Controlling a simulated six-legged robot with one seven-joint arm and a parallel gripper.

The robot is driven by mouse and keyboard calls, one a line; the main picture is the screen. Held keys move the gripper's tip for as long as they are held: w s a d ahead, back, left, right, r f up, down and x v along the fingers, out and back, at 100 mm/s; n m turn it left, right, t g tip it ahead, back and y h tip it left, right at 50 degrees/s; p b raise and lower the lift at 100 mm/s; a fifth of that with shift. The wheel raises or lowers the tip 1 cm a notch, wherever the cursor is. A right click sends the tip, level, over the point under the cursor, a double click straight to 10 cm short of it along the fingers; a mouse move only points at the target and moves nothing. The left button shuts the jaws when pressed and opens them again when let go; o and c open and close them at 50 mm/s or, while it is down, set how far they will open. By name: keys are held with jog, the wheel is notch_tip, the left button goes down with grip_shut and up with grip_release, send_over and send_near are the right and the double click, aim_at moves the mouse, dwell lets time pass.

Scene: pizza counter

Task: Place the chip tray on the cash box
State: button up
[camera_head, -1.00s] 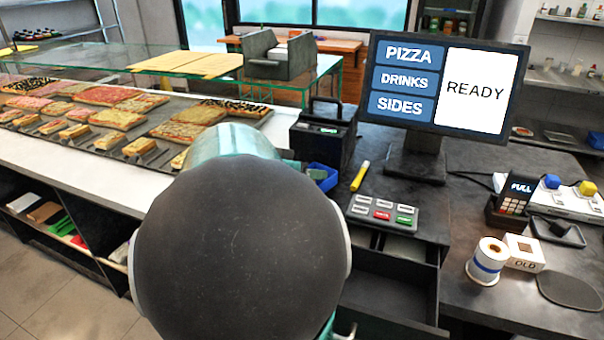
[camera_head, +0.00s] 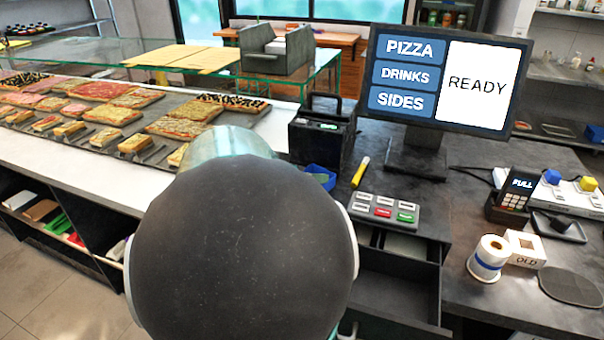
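A black box with a raised handle (camera_head: 321,135), which looks like the cash box, stands upright on the counter left of the monitor. A small blue tray (camera_head: 324,176), possibly the chip tray, sits on the counter just in front of that box, apart from its top. Its left part is hidden behind my arm. A large dark round joint of my arm fills the lower middle of the view. My gripper is hidden behind the arm or out of view, so I cannot see what it holds.
A key panel (camera_head: 385,210) sits above an open drawer (camera_head: 395,285). A yellow marker (camera_head: 361,172) lies beside the monitor (camera_head: 445,80). A card reader (camera_head: 513,192), paper roll (camera_head: 489,258) and white box (camera_head: 525,248) stand at right. Pizza trays (camera_head: 110,115) fill the left counter.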

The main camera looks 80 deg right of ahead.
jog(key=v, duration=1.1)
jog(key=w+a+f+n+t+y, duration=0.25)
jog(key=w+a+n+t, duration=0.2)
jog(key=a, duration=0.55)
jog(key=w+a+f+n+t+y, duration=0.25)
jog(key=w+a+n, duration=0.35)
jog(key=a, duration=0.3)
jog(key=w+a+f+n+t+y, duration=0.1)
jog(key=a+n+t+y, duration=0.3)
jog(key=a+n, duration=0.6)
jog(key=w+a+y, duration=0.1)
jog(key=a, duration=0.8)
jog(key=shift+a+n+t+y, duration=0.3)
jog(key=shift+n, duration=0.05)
